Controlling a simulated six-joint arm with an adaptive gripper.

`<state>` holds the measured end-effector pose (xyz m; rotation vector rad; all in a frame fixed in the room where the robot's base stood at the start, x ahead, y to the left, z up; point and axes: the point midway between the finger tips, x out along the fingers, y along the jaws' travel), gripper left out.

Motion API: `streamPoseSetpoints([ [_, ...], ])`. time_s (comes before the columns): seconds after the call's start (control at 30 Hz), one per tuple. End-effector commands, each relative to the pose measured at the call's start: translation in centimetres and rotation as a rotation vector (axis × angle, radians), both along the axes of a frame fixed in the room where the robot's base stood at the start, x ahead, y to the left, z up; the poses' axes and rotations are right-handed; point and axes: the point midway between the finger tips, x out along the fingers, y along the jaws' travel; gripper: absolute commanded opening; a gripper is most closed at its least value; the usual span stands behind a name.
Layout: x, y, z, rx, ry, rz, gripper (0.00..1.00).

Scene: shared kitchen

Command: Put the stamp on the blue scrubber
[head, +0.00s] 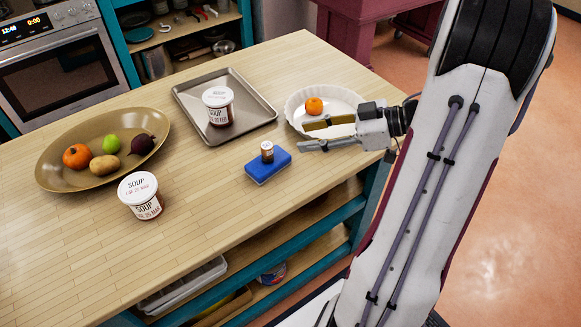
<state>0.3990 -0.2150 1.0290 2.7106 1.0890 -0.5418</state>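The blue scrubber (262,170) lies flat on the wooden counter, right of the middle. A small brown and white cylinder, which looks like the stamp (267,151), stands upright on top of the scrubber. My gripper (304,136) is to the right of the stamp, with its fingers pointing left. Its two fingers are spread apart with nothing between them. The gripper is apart from both the stamp and the scrubber.
A white fluted dish (296,118) with an orange fruit (314,105) sits behind my gripper. A metal tray (250,128) holds a soup tub (219,106). Another soup tub (141,195) and a brass platter (57,154) of produce stand left. The counter's front is clear.

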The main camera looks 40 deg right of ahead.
Motion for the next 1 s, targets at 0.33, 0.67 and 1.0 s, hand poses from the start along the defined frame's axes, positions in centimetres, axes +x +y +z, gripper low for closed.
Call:
streamPoseSetpoints([
  [0.33,6.4,-0.9,3.2,-0.228,-0.076,-0.173,0.37],
  [0.67,11.4,-1.8,9.2,-0.447,-0.143,-0.437,0.37],
  [1.0,11.1,-1.3,14.7,-0.547,-0.136,-0.702,0.37],
])
